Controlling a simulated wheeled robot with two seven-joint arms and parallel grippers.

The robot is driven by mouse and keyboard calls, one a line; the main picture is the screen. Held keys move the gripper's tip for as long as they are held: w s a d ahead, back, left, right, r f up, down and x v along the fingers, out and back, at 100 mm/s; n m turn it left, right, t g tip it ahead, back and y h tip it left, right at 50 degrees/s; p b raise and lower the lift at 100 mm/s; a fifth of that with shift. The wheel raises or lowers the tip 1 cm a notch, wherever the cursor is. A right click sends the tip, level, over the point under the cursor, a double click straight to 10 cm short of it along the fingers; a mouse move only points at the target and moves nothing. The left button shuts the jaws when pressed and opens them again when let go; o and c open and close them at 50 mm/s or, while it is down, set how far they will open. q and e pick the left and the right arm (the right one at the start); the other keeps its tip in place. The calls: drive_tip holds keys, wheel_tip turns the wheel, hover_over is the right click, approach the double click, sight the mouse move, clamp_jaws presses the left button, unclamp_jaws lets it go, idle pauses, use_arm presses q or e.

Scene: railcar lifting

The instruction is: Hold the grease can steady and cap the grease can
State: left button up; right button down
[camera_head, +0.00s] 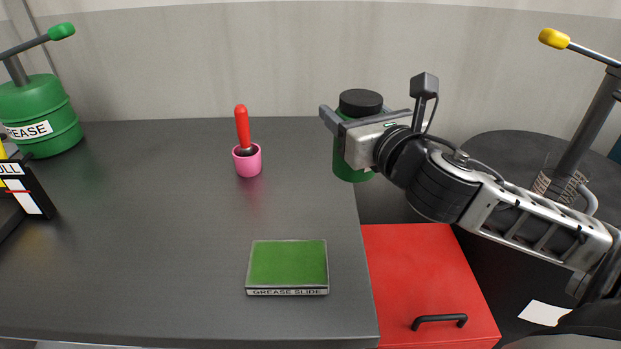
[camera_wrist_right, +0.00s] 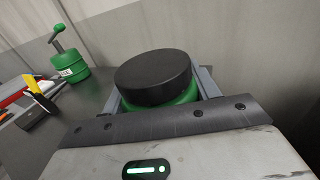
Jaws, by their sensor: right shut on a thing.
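A green can (camera_head: 347,168) with a black cap (camera_head: 360,101) on top is near the right edge of the dark table. My right gripper (camera_head: 343,124) is shut around the upper part of the can, just below the cap. The right wrist view shows the black cap (camera_wrist_right: 155,77) sitting over the green can (camera_wrist_right: 165,106) between the fingers. The cap looks level with the can top; whether it is fully seated I cannot tell. Whether the can bottom touches anything is unclear. My left gripper is not in view.
A green grease drum with a pump (camera_head: 38,112) stands at the far left, beside a black labelled stand (camera_head: 32,190). A pink cup (camera_head: 247,163) holds a red-handled tool (camera_head: 242,125). A grease slide (camera_head: 288,264) lies in front. A red drawer unit (camera_head: 425,270) is at right.

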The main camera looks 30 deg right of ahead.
drive_tip(key=shift+s, duration=0.1)
use_arm(q)
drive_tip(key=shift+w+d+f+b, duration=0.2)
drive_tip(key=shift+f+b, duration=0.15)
drive_tip(key=shift+b, duration=0.65)
use_arm(e)
drive_tip(key=w+d+f, duration=0.2)
drive_tip(key=w+f, duration=0.7)
drive_tip(key=w, duration=0.4)
drive_tip(key=shift+w, duration=0.3)
drive_tip(key=shift+f, duration=0.15)
use_arm(q)
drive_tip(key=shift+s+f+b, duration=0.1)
drive_tip(key=shift+b, duration=0.2)
use_arm(e)
drive_tip(key=shift+w+f, duration=0.15)
drive_tip(key=shift+f, duration=0.75)
drive_tip(key=shift+w+f, duration=0.1)
drive_tip(key=shift+f, duration=0.8)
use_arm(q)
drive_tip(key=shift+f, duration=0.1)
use_arm(e)
drive_tip(key=shift+f, duration=0.15)
